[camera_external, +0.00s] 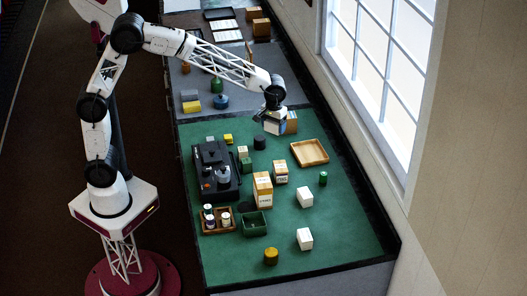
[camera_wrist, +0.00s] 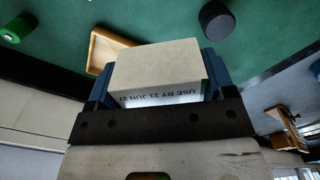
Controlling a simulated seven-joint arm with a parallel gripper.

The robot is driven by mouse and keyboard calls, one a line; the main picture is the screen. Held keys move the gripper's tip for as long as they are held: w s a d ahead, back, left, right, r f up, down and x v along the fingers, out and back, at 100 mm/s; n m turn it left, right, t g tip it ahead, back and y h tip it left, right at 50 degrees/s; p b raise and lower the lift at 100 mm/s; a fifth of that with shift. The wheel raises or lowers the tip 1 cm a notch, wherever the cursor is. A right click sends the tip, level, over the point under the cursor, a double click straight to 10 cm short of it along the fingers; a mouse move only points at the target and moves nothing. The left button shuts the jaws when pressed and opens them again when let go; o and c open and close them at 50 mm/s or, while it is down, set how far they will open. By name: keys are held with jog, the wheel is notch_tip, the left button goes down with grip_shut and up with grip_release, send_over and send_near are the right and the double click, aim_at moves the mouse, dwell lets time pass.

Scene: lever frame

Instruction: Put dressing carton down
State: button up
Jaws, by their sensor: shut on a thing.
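A pale carton, which I take to be the dressing carton (camera_wrist: 155,62), fills the middle of the wrist view, with "USE BY 21 JUN" printed along its near edge. My gripper (camera_wrist: 157,84) is shut on it, with a blue finger on each side. In the external view my gripper (camera_external: 271,114) hangs over the far right part of the green table (camera_external: 340,225), with the carton (camera_external: 273,128) below it. I cannot tell whether the carton touches the table. Its front label is hidden.
A brown box (camera_external: 291,122) stands just right of the carton. A black cylinder (camera_external: 259,142) and a wooden tray (camera_external: 310,152) are nearby. A window wall (camera_external: 385,75) borders the right.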

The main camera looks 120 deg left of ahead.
jog(key=f, duration=0.9)
jog(key=shift+s+a, duration=0.35)
jog(key=shift+w+a+f, duration=0.1)
send_over(309, 154)
jog(key=shift+w+f, duration=0.15)
jog(key=shift+f, duration=0.55)
jog(key=shift+f, duration=1.75)
jog(key=shift+f, duration=0.15)
jog(key=o, duration=0.9)
